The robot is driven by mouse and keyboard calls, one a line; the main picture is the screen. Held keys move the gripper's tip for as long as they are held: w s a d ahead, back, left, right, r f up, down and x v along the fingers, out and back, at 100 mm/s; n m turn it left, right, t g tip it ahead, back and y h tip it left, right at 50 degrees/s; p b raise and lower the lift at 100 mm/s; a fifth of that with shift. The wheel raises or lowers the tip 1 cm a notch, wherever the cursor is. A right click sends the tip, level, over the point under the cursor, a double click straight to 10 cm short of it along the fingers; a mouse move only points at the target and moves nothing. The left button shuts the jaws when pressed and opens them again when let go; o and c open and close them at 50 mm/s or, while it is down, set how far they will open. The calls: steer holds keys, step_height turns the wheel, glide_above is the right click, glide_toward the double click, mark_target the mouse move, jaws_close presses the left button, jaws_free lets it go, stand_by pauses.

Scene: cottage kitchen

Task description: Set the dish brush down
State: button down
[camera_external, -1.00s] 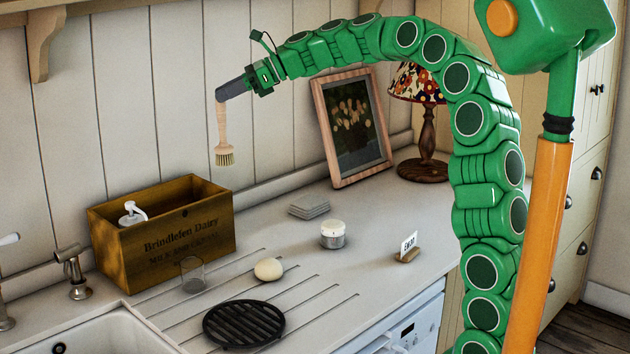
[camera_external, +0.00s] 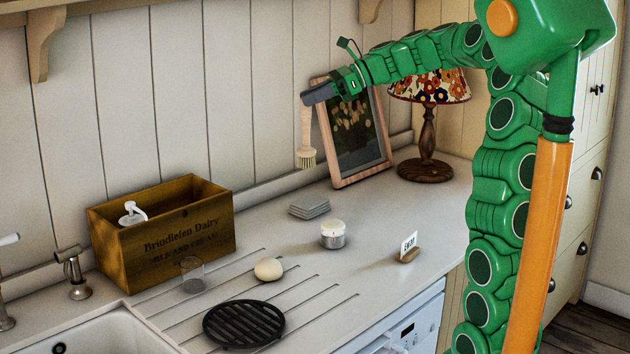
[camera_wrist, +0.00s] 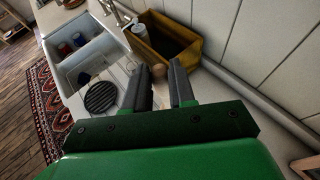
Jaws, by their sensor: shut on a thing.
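The dish brush (camera_external: 306,138) has a pale wooden handle and light bristles. It hangs upright, bristles down, from my gripper (camera_external: 312,96), in the air above the back of the counter and just left of the framed picture. My gripper is shut on the top of its handle. In the wrist view the handle end (camera_wrist: 159,72) shows between the two dark fingers of my gripper (camera_wrist: 161,86); the bristles are hidden there. The counter (camera_external: 385,238) lies below the brush.
A wooden crate (camera_external: 160,266) with a pump bottle (camera_external: 132,214), a glass (camera_external: 192,274), a round pale object (camera_external: 268,269), a black trivet (camera_external: 243,324), stacked coasters (camera_external: 309,207), a lidded jar (camera_external: 333,234), a small sign (camera_external: 408,247), a framed picture (camera_external: 330,130) and a lamp (camera_external: 427,150) stand around.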

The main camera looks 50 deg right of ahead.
glide_above(313, 149)
step_height(313, 149, down, 8)
steer(key=shift+w+f, duration=0.1)
steer(key=shift+f, duration=0.15)
steer(key=w+d+f, duration=0.2)
steer(key=w+f, duration=1.1)
steer(key=shift+w+d, duration=0.15)
steer(key=shift+w, duration=0.1)
stand_by(0.4)
steer(key=c, duration=0.9)
jaws_free()
steer(key=shift+c, duration=0.2)
